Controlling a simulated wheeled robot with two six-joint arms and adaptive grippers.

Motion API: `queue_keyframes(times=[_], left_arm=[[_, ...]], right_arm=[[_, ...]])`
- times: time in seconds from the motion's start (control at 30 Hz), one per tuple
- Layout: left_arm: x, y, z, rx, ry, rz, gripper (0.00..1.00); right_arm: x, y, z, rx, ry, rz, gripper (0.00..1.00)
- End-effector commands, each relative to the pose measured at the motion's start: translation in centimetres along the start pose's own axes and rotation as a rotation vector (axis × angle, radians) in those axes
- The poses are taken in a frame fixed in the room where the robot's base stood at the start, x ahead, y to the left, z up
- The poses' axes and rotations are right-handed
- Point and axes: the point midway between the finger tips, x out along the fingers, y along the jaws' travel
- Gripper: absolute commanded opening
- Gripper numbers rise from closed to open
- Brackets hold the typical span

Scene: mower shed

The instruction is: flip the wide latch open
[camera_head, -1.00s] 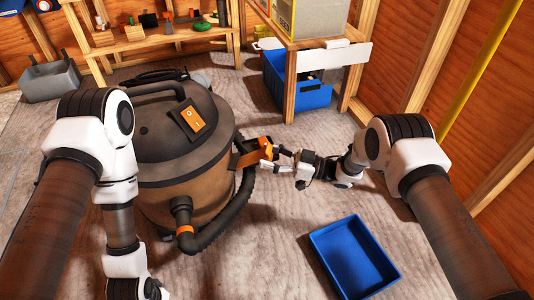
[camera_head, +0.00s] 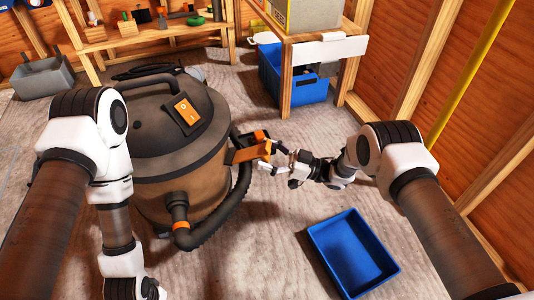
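The wide latch (camera_head: 246,153) is an orange piece on the right side of the brown shop vacuum (camera_head: 178,190), with a dark mount and a smaller orange part (camera_head: 261,135) above it. My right gripper (camera_head: 271,158) is just right of the latch, pointing left at it. Its light fingertips look apart, one above the other, with nothing seen between them. They are at or very near the latch's right end; contact is too small to tell. The latch stands out from the vacuum's side. My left arm comes down in front of the vacuum's left side, and its gripper is below the picture.
A black hose (camera_head: 241,195) curves round the vacuum's right front, below the latch. An empty blue tray (camera_head: 393,268) lies on the floor at lower right. A wooden bench (camera_head: 286,85) with a blue bin (camera_head: 308,92) under it stands behind. Floor between hose and tray is clear.

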Motion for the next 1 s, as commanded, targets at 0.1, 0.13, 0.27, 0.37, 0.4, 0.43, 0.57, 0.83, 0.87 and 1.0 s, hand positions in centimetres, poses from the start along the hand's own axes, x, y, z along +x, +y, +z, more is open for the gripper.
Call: queue_keyframes(times=[0.1,0.13,0.27,0.37,0.4,0.43,0.57,0.83,0.87,1.0], left_arm=[[0.0,0.0,0.0,0.000,0.000,0.000,0.40],[0.0,0.0,0.0,0.000,0.000,0.000,0.40],[0.0,0.0,0.0,0.000,0.000,0.000,0.40],[0.0,0.0,0.0,0.000,0.000,0.000,0.40],[0.0,0.0,0.0,0.000,0.000,0.000,0.40],[0.0,0.0,0.0,0.000,0.000,0.000,0.40],[-0.1,0.0,0.0,0.000,0.000,0.000,0.40],[-0.1,0.0,0.0,0.000,0.000,0.000,0.40],[-0.1,0.0,0.0,0.000,0.000,0.000,0.40],[-0.1,0.0,0.0,0.000,0.000,0.000,0.40]], right_arm=[[0.0,0.1,-0.1,-0.001,0.001,0.001,0.77],[-0.1,0.1,-0.1,-0.001,0.001,0.001,0.77],[-1.0,0.2,-0.1,-0.002,0.001,0.004,0.77],[-2.9,0.2,-0.1,-0.001,0.001,0.006,0.77],[-3.8,0.1,-0.1,0.000,0.001,0.005,0.77],[-4.7,0.2,-0.1,0.000,0.001,0.006,0.77],[-8.1,0.1,-0.1,-0.001,0.001,0.004,0.77],[-11.8,0.1,0.0,0.000,0.001,0.000,0.77],[-11.9,0.0,0.0,0.000,0.001,-0.001,0.77],[-11.9,0.0,0.0,0.000,0.001,-0.001,0.77]])
